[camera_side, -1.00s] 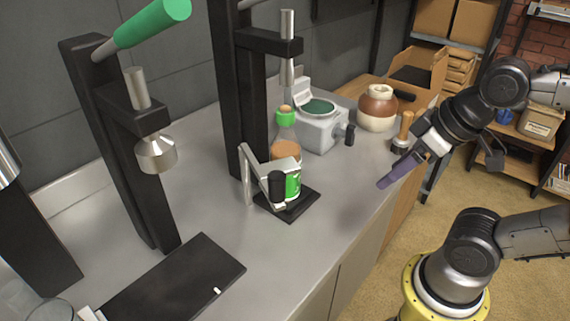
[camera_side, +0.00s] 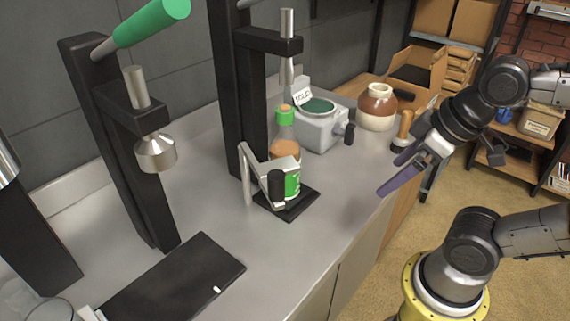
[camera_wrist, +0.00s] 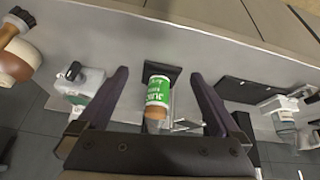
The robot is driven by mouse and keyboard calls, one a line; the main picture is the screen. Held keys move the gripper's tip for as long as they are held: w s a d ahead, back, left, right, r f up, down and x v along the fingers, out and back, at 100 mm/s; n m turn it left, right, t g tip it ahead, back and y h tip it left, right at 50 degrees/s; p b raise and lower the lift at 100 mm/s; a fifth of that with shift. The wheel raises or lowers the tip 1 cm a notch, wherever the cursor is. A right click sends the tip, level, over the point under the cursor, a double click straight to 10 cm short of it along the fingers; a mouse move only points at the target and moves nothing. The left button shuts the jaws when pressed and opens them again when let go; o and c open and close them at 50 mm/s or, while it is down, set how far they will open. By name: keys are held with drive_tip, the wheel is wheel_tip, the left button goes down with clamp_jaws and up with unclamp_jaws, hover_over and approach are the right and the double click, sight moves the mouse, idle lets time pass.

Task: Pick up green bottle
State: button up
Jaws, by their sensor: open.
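The green bottle (camera_side: 285,150) stands upright, with a green neck, a cork top and a green label, on a small black base plate (camera_side: 291,209) under a press. A grey and black clamp (camera_side: 276,184) beside it hides part of its lower body in the side view. My gripper (camera_side: 393,172) is open and empty, in the air to the right of the bottle, near the counter's edge. In the wrist view the bottle (camera_wrist: 158,92) shows in the space between the two purple fingers (camera_wrist: 157,92), apart from both.
A black press column (camera_side: 243,95) rises behind the bottle. A grey machine (camera_side: 319,126), a brown and cream jug (camera_side: 377,107) and a wooden-handled tool (camera_side: 404,131) stand behind to the right. A second press (camera_side: 130,140) and a black mat (camera_side: 175,282) are at left. The counter's front is clear.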

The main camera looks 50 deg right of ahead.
drive_tip(key=w+a+r+n+g+y, duration=0.2)
drive_tip(key=w+a+r+n+y, duration=0.15)
drive_tip(key=w+r+n, duration=0.7)
drive_tip(key=w+d+f+n+y, duration=0.2)
drive_tip(key=w+d+f+y, duration=0.15)
drive_tip(key=w+d, duration=0.4)
drive_tip(key=w+a+f, duration=0.2)
drive_tip(key=f, duration=0.4)
drive_tip(key=w+a+f+g, duration=0.1)
drive_tip(key=w+a+f, duration=0.1)
drive_tip(key=f, duration=0.5)
drive_tip(key=shift+w+a+f+h, duration=0.25)
drive_tip(key=shift+w+a+h, duration=0.15)
drive_tip(key=shift+a, duration=0.45)
drive_tip(key=shift+m, duration=0.25)
